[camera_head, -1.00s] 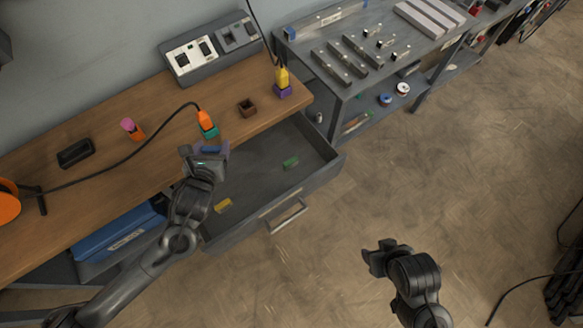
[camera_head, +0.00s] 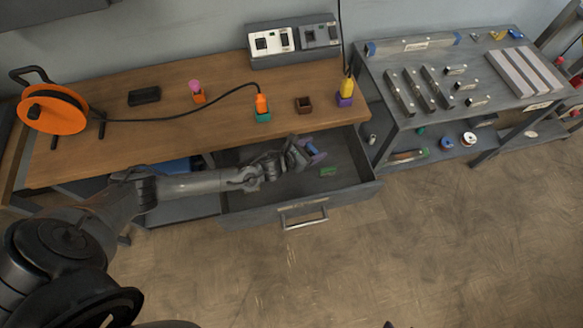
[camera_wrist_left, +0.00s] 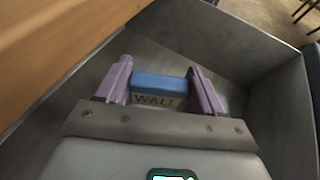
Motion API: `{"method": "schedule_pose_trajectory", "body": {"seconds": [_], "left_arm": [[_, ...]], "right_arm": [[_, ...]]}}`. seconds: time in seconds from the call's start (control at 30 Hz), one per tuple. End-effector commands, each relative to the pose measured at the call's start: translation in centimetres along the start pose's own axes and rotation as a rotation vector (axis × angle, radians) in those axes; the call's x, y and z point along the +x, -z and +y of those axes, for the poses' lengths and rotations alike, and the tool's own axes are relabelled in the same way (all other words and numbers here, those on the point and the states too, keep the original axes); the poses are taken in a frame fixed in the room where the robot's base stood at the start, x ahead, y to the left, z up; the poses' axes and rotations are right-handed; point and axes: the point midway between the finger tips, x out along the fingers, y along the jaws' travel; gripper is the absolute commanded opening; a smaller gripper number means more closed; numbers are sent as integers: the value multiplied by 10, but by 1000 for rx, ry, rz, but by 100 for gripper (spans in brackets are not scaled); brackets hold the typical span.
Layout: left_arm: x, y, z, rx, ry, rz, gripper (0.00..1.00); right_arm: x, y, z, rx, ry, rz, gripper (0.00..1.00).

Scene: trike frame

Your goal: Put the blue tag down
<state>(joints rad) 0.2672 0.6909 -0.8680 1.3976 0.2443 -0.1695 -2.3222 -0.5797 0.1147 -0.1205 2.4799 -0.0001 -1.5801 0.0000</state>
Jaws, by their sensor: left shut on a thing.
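The blue tag (camera_wrist_left: 158,84), with a label reading WALL, is between the purple fingers of my left gripper (camera_wrist_left: 162,79) in the left wrist view. The gripper is shut on it. In the head view my left gripper (camera_head: 309,151) holds the tag over the open grey drawer (camera_head: 345,185), near the middle of its opening. I cannot tell how high the tag is above the drawer floor. My forearm covers the drawer's left part. My right gripper is not clearly in view.
The wooden bench (camera_head: 180,130) above the drawer bears an orange cable reel (camera_head: 50,112), a black tray (camera_head: 144,96), an orange plug on a teal block (camera_head: 262,108), a brown box (camera_head: 303,104) and a yellow plug on a purple block (camera_head: 346,92). A grey metal cart (camera_head: 440,115) stands at right.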

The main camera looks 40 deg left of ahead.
Motion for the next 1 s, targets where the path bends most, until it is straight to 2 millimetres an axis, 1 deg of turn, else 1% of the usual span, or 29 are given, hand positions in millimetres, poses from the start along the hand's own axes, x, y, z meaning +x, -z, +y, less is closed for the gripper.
{"method": "schedule_pose_trajectory", "body": {"seconds": [0.03,0.1,0.2,0.33,0.63,1.0], "left_arm": [[2,9,9,2,5,3,38],[4,18,18,3,14,6,38],[6,25,28,2,23,7,38],[8,33,35,2,27,8,38],[18,59,38,1,28,8,38],[19,61,38,2,28,7,38]], "right_arm": [[0,0,0,0,0,0,54],[1,0,0,0,0,0,54],[1,0,0,-1,-1,0,54],[3,-1,1,-3,-3,0,54],[12,-4,2,-9,-7,-1,54],[13,-5,2,-7,-6,-1,54]]}}
